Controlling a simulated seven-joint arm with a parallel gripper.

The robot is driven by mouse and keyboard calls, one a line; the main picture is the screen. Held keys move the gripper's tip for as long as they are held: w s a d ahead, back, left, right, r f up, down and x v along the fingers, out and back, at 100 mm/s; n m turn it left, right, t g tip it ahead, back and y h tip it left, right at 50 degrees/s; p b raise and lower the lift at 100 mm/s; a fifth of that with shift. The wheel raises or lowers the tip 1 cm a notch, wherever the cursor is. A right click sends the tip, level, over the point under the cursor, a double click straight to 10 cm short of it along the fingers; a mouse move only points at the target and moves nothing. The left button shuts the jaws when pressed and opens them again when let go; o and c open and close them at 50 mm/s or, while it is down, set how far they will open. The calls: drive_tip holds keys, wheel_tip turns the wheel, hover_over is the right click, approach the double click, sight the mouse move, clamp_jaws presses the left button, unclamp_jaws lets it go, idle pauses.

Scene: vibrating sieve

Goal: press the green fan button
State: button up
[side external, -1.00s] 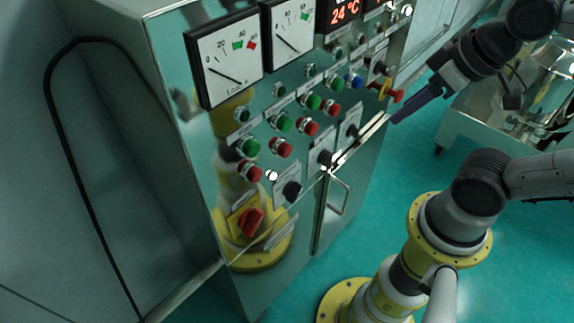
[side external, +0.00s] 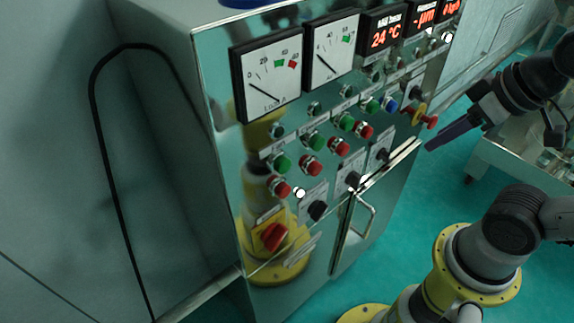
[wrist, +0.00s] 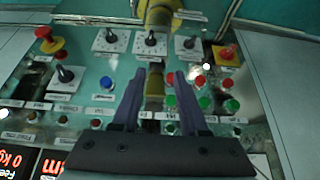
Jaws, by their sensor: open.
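Several green buttons sit in a row on the steel control panel (side external: 225,95), each with a red button close below it. In the side view the green buttons run from the near one (side external: 281,162) through the middle ones (side external: 314,141) to a farther one (side external: 345,121). In the wrist view, green buttons (wrist: 231,105) (wrist: 204,102) show right of and near the right finger. My gripper (side external: 431,147) is open and empty, apart from the panel; its dark fingers (wrist: 160,76) show in the wrist view.
A red emergency stop (side external: 432,122) on yellow sticks out near my fingers. Black rotary knobs (side external: 317,210) and a door handle (side external: 364,215) project lower down. A red switch (side external: 272,236) is at the near end. Gauges (side external: 270,81) sit above.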

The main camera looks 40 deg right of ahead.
clamp_jaws()
idle(1.5)
